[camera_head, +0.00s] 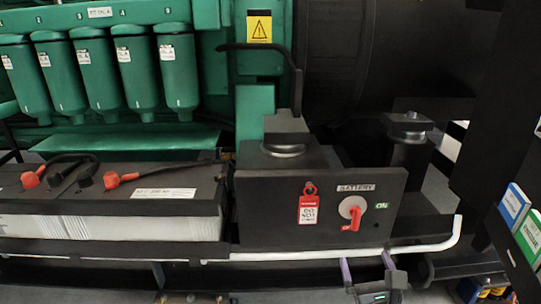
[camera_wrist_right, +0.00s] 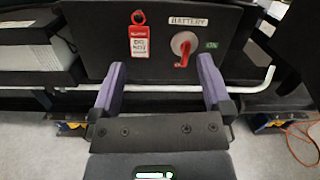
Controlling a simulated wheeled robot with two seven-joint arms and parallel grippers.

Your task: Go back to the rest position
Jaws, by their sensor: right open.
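My right gripper (camera_head: 366,264) is at the bottom of the head view, below the black battery switch box (camera_head: 270,205). In the right wrist view my right gripper (camera_wrist_right: 160,75) has its two purple fingers apart, with nothing between them. Beyond the fingers is the box front with a red rotary switch (camera_wrist_right: 184,46) and a red and white "do not" tag (camera_wrist_right: 139,38). The switch (camera_head: 353,212) and tag (camera_head: 308,205) also show in the head view, the tag hanging left of the switch. My left gripper is not in view.
A white pipe (camera_head: 420,245) runs below the switch box and bends up at the right. A battery (camera_head: 110,222) with red terminal caps stands at the left. Several green filters (camera_head: 131,72) hang behind it.

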